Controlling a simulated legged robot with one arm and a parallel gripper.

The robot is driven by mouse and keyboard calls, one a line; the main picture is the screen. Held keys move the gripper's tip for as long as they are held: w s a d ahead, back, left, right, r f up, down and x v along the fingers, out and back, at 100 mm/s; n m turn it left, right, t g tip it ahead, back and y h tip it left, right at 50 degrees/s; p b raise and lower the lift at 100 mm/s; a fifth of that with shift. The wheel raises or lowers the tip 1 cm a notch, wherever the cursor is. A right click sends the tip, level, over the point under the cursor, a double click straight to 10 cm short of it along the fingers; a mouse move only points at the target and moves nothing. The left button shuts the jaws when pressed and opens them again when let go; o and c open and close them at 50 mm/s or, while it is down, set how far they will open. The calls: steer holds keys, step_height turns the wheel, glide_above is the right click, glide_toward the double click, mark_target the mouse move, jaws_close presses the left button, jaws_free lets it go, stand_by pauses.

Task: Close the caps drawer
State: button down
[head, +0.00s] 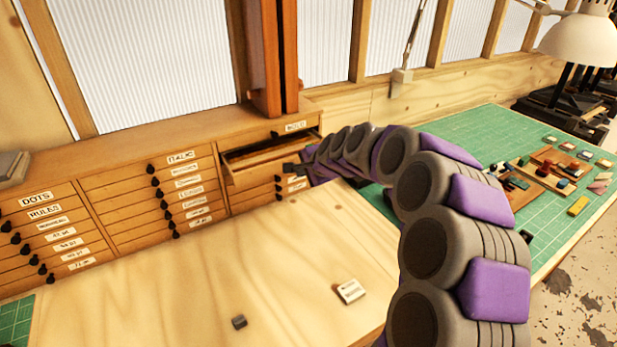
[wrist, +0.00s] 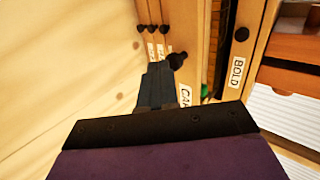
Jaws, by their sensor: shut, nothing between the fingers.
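The caps drawer (head: 252,177) stands pulled out of the right-hand column of the wooden cabinet, just below the drawer labelled BOLD. In the wrist view its front panel (wrist: 190,35) shows a dark knob and a partly hidden label that starts with "CA". My gripper (head: 294,168) is at the right part of this drawer's front. In the wrist view my gripper (wrist: 160,72) is shut and empty, close to the knob and label. Whether its tips touch the front cannot be told.
The BOLD drawer (head: 289,129) is shut above. Other shut drawers (head: 184,190) line the cabinet to the left. A wooden tabletop (head: 200,285) in front holds a small dark block and a white labelled block. A green mat (head: 480,140) with small items lies at right.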

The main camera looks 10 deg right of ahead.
steer(key=shift+w+d, duration=0.1)
steer(key=shift+w, duration=0.1)
steer(key=shift+w, duration=0.1)
steer(key=p, duration=0.7)
glide_toward(277, 150)
steer(key=x, duration=0.5)
steer(key=shift+f, duration=0.45)
steer(key=shift+w+r, duration=0.2)
